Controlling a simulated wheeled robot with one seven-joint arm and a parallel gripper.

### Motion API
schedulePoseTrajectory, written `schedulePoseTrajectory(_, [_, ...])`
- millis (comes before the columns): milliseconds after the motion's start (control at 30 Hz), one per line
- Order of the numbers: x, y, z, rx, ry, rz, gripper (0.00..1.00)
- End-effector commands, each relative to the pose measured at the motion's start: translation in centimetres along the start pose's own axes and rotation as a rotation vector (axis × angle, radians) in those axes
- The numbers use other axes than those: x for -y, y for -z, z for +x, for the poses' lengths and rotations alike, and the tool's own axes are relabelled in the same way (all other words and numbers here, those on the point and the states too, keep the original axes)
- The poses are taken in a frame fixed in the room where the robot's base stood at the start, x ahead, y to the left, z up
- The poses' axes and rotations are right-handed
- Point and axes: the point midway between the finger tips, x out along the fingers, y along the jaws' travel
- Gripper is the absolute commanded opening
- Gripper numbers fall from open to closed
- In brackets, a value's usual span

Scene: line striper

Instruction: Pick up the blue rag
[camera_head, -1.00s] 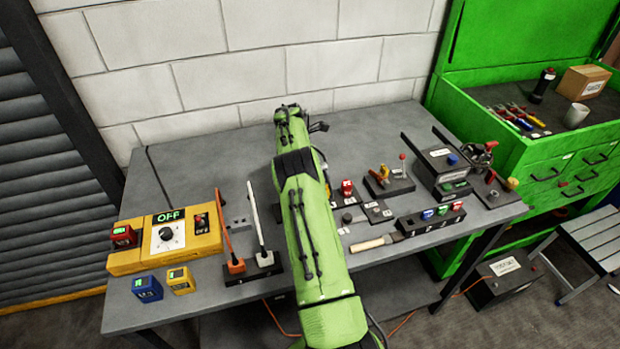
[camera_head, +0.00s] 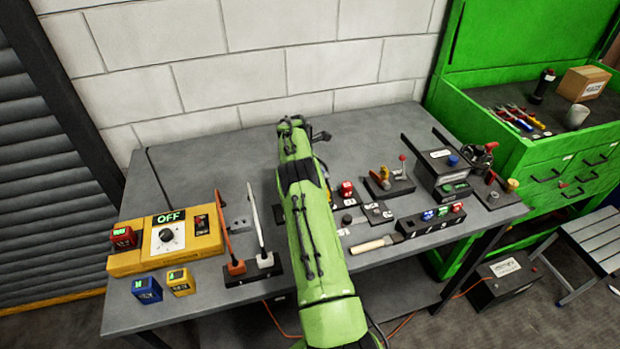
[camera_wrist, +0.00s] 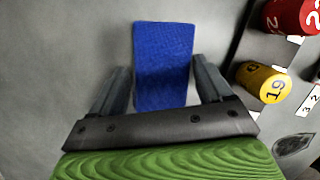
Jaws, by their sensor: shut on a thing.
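The blue rag (camera_wrist: 163,62) shows in the wrist view as a flat, roughly rectangular piece of cloth with its near part between my fingers. My gripper (camera_wrist: 162,88) is shut on the rag, one grey finger along each side of it. The grey table surface is behind the rag; I cannot tell whether the rag touches it. In the head view the rag and the gripper's fingers are hidden behind my green arm.
A yellow cylinder marked 19 (camera_wrist: 264,82) and a red cylinder (camera_wrist: 291,16) stand right of the gripper. In the head view, a yellow OFF box (camera_head: 166,242) and two upright levers are left of my arm. A scraper (camera_head: 375,244) and several switch blocks are on the right.

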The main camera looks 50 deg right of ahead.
Motion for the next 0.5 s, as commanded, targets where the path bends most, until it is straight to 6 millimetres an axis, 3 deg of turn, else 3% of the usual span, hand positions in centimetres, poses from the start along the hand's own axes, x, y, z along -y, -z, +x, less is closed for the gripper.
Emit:
schedulePoseTrajectory(167, [-0.1, -0.2, -0.7, 0.001, -0.002, -0.001, 0.49])
schedulePoseTrajectory(500, [0.0, -2.4, -8.4, 0.002, -0.002, 0.0, 0.49])
